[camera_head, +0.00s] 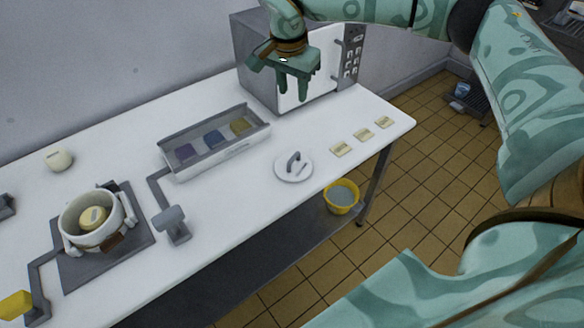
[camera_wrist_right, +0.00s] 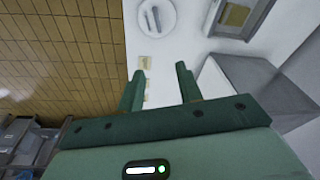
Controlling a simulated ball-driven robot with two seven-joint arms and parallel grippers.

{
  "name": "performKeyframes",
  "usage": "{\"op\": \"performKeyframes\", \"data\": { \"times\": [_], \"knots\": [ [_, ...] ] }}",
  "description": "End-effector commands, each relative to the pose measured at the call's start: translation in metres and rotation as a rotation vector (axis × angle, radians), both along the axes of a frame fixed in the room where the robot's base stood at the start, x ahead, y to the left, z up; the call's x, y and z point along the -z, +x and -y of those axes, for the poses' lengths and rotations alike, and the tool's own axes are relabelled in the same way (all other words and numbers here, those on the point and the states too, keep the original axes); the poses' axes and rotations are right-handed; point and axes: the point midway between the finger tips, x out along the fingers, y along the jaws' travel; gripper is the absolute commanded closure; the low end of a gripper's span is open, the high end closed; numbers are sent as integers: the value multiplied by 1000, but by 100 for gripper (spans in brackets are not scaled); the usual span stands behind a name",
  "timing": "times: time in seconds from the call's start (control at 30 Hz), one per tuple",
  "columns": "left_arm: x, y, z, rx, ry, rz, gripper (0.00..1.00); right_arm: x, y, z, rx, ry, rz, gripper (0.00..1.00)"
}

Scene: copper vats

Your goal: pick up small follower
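A round white disc with a grey upright handle, which looks like the small follower (camera_head: 282,171), lies flat on the white table (camera_head: 240,205) right of its middle. In the right wrist view the disc (camera_wrist_right: 157,30) shows at the top, beyond the fingertips. My right gripper (camera_head: 291,92) hangs in front of the microwave, above and behind the disc and apart from it. Its two fingers (camera_wrist_right: 159,72) are spread with nothing between them. My left gripper is not in view.
A grey tray (camera_head: 222,156) with coloured compartments lies left of the disc. Several small pale labels (camera_head: 362,134) lie to its right. A microwave (camera_head: 262,62) stands behind. A white pot (camera_head: 75,226) stands at left. A yellow bucket (camera_head: 341,197) is below the front edge.

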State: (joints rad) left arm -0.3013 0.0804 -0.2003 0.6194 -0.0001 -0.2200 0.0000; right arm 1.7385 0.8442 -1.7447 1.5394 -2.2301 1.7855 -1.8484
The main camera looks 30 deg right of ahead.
Motion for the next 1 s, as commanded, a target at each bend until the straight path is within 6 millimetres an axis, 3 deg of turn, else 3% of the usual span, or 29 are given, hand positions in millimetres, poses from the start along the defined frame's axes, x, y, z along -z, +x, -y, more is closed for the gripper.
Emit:
{"op": "performKeyframes", "data": {
  "times": [0.03,0.43,0.63,0.83,1.0],
  "knots": [
    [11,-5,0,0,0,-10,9,15,1,0,0,0,-7,65],
    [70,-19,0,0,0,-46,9,95,7,0,-1,0,-47,65],
    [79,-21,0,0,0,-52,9,119,8,2,0,0,-53,65],
    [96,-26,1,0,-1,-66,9,170,11,9,1,-1,-55,65],
    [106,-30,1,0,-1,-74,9,199,14,13,0,0,-51,65]
  ]
}}
